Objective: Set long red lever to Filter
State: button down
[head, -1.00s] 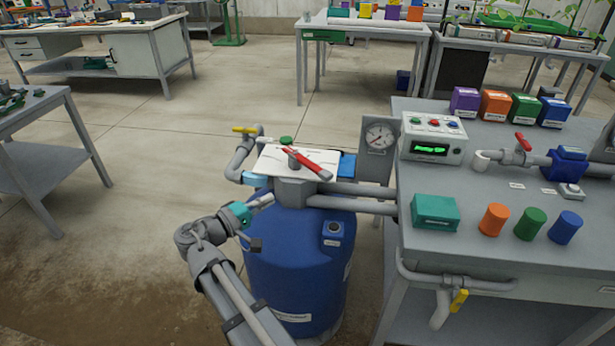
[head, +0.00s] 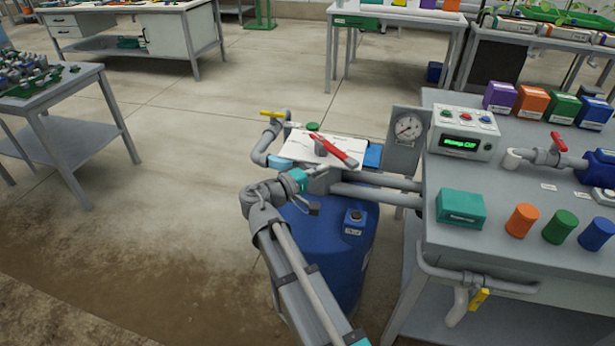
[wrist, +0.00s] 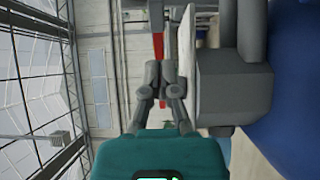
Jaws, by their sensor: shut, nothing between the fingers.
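The long red lever (head: 336,152) sits on top of the valve head above the blue tank (head: 322,240), over a white label plate (head: 300,148). The plate's lettering is too small to read. My gripper (head: 314,176) is at the near side of the valve, just below the lever, shut and empty. In the wrist view the gripper (wrist: 161,70) has its fingers together, with a red strip of the lever (wrist: 158,46) just beyond the tips. I cannot tell whether they touch.
A pressure gauge (head: 407,128) and a control box (head: 463,133) with a green display stand to the right. Grey pipes (head: 375,193) run from the valve to the bench. A yellow-handled valve (head: 271,114) is behind left. Floor to the left is clear.

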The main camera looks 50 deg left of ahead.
aim_at(341, 160)
jog(key=shift+w+d, duration=0.2)
jog(key=shift+w, duration=2.05)
jog(key=shift+s, duration=0.1)
